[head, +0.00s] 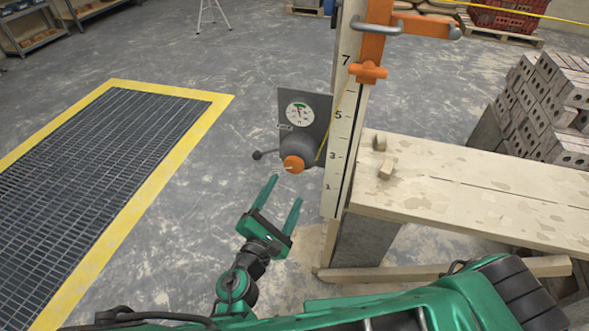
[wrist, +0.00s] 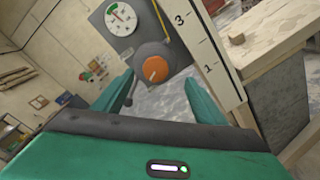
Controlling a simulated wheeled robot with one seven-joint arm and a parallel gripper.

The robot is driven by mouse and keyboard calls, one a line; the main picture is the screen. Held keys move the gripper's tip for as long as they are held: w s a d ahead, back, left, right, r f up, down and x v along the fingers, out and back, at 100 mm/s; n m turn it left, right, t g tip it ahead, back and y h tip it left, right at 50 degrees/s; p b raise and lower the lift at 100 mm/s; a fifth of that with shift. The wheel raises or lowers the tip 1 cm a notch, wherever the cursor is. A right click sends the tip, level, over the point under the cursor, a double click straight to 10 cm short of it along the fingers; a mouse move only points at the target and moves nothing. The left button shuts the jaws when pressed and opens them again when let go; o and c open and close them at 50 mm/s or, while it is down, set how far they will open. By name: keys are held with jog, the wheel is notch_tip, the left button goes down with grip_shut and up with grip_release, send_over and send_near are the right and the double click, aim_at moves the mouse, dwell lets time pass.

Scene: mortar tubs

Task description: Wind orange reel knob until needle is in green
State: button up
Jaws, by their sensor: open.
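The orange reel knob (head: 293,164) sits on the front of a dark grey reel beside the tall marked post. In the wrist view the knob (wrist: 155,69) shows a pale line across its face. My gripper (head: 285,191) is open and empty, short of the knob, with its green fingers pointing toward it. In the wrist view the knob appears between and beyond the two fingertips. The gauge (head: 299,113) above the reel has a white dial with a green band; it also shows in the wrist view (wrist: 121,19). The needle is too small to place surely against the green.
The numbered post (head: 343,135) stands just right of the reel, with an orange clamp (head: 369,72) higher up. A plank bench (head: 470,190) with small wood blocks is at right. A dark crank ball (head: 257,155) sticks out left.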

aim_at(292, 168)
jog(key=shift+n+t+y, duration=0.4)
jog(key=shift+n+y, duration=0.1)
jog(key=shift+n, duration=0.1)
jog(key=x, duration=0.6)
jog(key=a+f+x, duration=0.1)
jog(key=x, duration=0.3)
jog(key=shift+w, duration=0.1)
jog(key=c, duration=1)
